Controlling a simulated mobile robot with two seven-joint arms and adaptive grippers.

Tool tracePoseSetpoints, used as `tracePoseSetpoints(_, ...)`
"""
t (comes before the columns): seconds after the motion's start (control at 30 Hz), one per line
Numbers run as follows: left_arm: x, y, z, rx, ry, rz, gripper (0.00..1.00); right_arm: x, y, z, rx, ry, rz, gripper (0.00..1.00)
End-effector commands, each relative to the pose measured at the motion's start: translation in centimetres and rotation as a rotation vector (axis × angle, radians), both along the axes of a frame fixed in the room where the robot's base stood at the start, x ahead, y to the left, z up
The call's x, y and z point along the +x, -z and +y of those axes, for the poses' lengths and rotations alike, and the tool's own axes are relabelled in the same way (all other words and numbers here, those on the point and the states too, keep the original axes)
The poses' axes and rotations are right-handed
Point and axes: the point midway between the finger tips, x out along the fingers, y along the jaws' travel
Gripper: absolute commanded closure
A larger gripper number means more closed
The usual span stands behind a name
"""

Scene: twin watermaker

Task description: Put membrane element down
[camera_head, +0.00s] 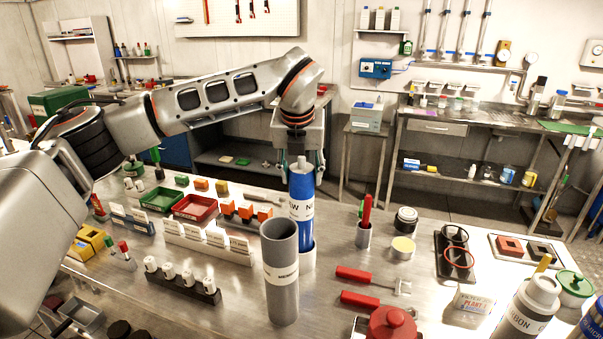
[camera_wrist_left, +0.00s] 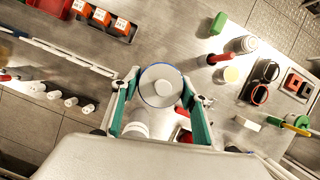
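The membrane element (camera_head: 302,183) is an upright blue cylinder with a white label reading partly "NEW". Its round pale top with a blue rim shows in the left wrist view (camera_wrist_left: 161,86). My left gripper (camera_head: 301,166) points down over its top, one finger on each side; in the left wrist view the teal-padded fingers appear closed against the rim. I cannot tell whether the element's weight rests there. My right gripper is not in view.
Left of the element are a white labelled rack (camera_head: 205,243), a red tray (camera_head: 195,207) and small white cartridges on a black block (camera_head: 183,285). To the right stand a cup with a red-handled tool (camera_head: 363,236), red-handled tools (camera_head: 372,301) and a red pot (camera_head: 390,326).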

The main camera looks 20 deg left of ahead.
Motion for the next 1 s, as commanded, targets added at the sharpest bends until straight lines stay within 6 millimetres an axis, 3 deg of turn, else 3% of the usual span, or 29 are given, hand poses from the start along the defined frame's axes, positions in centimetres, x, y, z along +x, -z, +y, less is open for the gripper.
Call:
tracePoseSetpoints(0.47, 0.0, -0.5, 0.0, 0.0, 0.0, 0.0, 0.42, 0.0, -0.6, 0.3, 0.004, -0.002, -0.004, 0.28)
tracePoseSetpoints(0.57, -0.4, -1.6, -0.1, 0.0, 0.0, -0.004, 0.42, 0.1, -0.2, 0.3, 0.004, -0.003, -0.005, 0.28)
tracePoseSetpoints(1.0, -3.6, -9.4, -0.7, 0.0, -0.001, -0.004, 0.42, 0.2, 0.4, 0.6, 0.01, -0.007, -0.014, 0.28)
